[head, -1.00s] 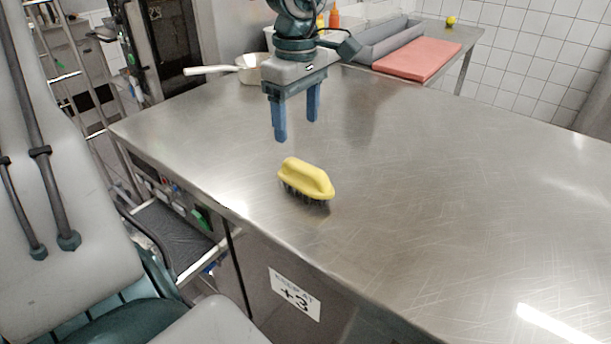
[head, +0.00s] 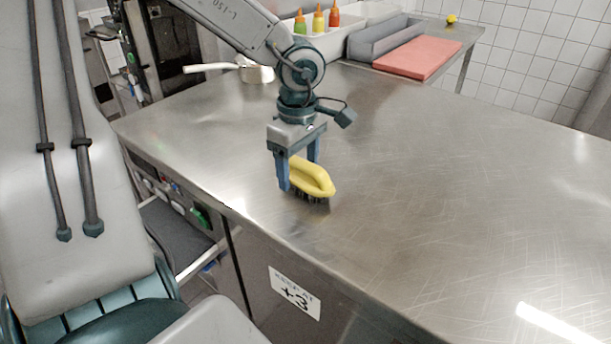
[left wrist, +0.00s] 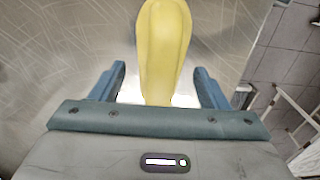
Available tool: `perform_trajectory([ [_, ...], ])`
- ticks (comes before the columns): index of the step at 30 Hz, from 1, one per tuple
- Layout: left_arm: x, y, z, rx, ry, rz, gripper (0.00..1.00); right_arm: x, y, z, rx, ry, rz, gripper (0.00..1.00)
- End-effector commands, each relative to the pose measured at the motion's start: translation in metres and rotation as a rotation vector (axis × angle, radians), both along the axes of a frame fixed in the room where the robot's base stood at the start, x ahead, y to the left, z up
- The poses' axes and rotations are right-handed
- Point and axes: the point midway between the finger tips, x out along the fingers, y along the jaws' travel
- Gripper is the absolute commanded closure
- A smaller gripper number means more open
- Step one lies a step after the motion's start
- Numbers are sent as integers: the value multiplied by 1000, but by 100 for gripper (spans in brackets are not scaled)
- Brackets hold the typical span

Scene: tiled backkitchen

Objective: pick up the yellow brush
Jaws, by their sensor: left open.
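The yellow brush (head: 313,178) lies bristles down on the steel counter (head: 430,190), near its front left edge. Its dark bristles show under the yellow back. My left gripper (head: 299,180) is open and low at the brush, with its blue fingers pointing down. One finger hides part of the brush's left end. In the left wrist view the brush (left wrist: 163,50) reaches in between the two spread fingers (left wrist: 158,85), with gaps visible on both sides. My right gripper is not in these views.
A pan (head: 255,72) with a light handle stands at the back left. Squeeze bottles (head: 318,20), a grey tray (head: 385,42) and a red board (head: 418,60) are at the back. The counter right of the brush is clear.

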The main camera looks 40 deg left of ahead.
Motion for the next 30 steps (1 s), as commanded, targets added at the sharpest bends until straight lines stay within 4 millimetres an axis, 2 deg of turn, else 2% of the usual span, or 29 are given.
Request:
perform_trajectory([
  [2, 0, 0, 0, 0, 0, 0, 31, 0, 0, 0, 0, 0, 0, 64],
  [10, 0, 0, 1, 0, 0, 0, 82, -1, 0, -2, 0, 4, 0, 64],
  [20, 0, 0, 3, 1, -2, 1, 83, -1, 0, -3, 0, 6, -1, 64],
  [25, 1, 0, 17, 2, -3, 1, 83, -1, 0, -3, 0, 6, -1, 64],
  [29, 2, 1, 40, 4, -8, 2, 83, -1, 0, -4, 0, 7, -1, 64],
  [30, -7, -1, 37, -3, -3, 0, 83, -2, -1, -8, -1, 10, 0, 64],
])
